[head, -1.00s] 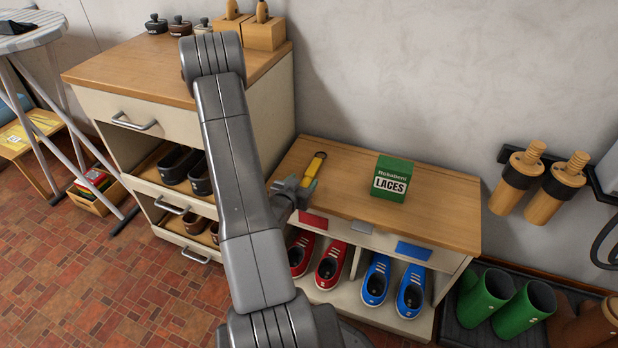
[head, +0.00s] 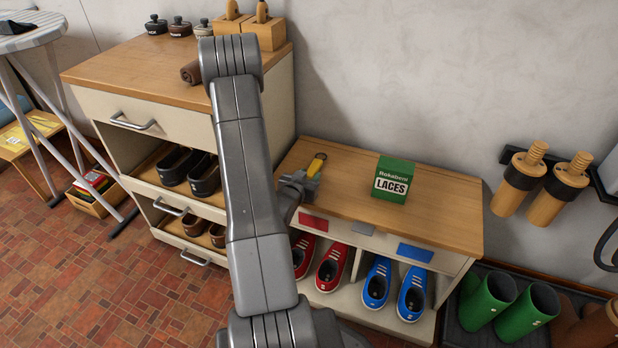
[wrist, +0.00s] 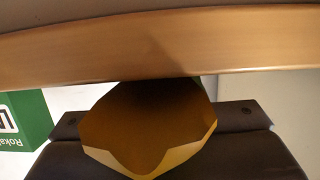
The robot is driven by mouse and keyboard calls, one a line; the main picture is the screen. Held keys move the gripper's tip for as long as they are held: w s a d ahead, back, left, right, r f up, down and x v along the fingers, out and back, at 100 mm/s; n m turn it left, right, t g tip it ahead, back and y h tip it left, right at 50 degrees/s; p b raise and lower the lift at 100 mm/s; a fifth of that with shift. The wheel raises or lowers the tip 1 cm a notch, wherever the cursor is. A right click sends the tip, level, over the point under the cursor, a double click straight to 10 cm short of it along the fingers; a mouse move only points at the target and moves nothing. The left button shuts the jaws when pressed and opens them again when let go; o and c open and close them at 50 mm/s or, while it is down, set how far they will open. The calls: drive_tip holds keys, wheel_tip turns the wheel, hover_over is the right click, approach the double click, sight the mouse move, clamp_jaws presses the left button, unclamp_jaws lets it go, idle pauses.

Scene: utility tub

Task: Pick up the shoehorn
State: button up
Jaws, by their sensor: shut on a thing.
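The shoehorn (head: 316,164) is yellow with a dark band near its far end. It shows at the left part of the low shoe bench's wooden top. My gripper (head: 309,181) is shut on its near part and hides that part in the head view. In the wrist view the shoehorn (wrist: 150,135) is a yellow-brown curved piece between the two dark fingers of my gripper (wrist: 148,128). Whether it still touches the bench top, I cannot tell.
A green laces box (head: 392,179) stands on the bench top (head: 440,215) to the right. A taller cabinet (head: 130,80) stands at left, with a brown roll (head: 190,72) on it. Red shoes (head: 332,265) and blue shoes (head: 410,290) sit below the bench top.

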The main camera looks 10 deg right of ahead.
wheel_tip(320, 180, up, 10)
drive_tip(key=p, duration=0.3)
drive_tip(key=shift+p, duration=0.3)
idle(0.7)
